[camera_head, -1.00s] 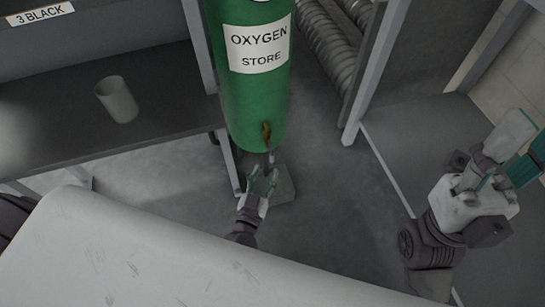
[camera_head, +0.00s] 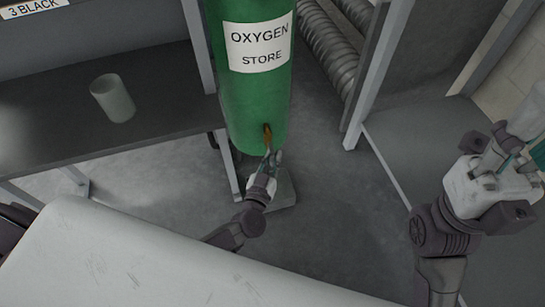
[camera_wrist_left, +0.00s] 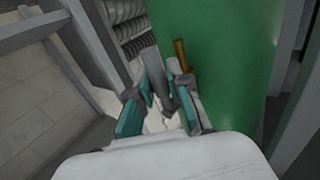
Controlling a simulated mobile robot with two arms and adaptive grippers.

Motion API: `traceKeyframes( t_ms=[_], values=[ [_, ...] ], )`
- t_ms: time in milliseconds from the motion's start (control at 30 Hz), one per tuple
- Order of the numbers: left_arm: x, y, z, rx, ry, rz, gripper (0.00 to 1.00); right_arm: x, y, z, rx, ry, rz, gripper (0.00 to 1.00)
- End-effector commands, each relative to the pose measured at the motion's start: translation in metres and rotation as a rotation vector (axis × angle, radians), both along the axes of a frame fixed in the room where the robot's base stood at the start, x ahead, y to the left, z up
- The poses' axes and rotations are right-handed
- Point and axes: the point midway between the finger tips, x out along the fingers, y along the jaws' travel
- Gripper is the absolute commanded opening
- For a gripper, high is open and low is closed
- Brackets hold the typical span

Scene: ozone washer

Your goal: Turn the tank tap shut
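The green oxygen tank (camera_head: 256,95) hangs upright in the middle of the head view. Its brass tap fitting (camera_head: 267,134) sticks out low on its front, and also shows in the left wrist view (camera_wrist_left: 181,55). My left gripper (camera_head: 272,156) is just below the fitting. In the left wrist view its teal-padded fingers (camera_wrist_left: 166,90) stand apart, with a grey lever-like part (camera_wrist_left: 153,72) between them; I cannot tell whether they touch it. My right gripper (camera_head: 524,157) is away at the right edge, partly cut off, its fingers seeming apart.
A dark bench (camera_head: 60,115) with a pale cup (camera_head: 113,98) stands at the left. A white rounded surface (camera_head: 150,255) fills the lower left. Ribbed hoses (camera_head: 330,45) and a grey frame post (camera_head: 366,75) are right of the tank. Bare floor (camera_head: 335,190) lies between.

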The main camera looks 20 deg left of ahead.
Motion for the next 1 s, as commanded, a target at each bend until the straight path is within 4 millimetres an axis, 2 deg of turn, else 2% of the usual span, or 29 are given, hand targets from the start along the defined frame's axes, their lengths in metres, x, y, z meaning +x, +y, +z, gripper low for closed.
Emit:
traceKeyframes(
  t_ms=[400,633,733,1000],
  values=[
    [0.000,0.000,-0.001,-0.001,0.000,0.000,0.00,0.000,0.000,-0.001,0.001,0.000,0.000,0.40],
    [0.000,-0.001,-0.003,-0.035,-0.023,0.000,0.00,0.002,0.001,-0.007,-0.004,0.008,0.000,0.40],
    [0.001,-0.002,-0.005,-0.074,-0.048,0.000,0.00,-0.002,0.000,0.004,-0.002,-0.047,-0.004,0.40],
    [0.005,0.001,-0.006,-0.247,-0.166,0.001,0.00,-0.008,0.003,0.014,-0.009,-0.138,-0.008,0.40]
  ],
)
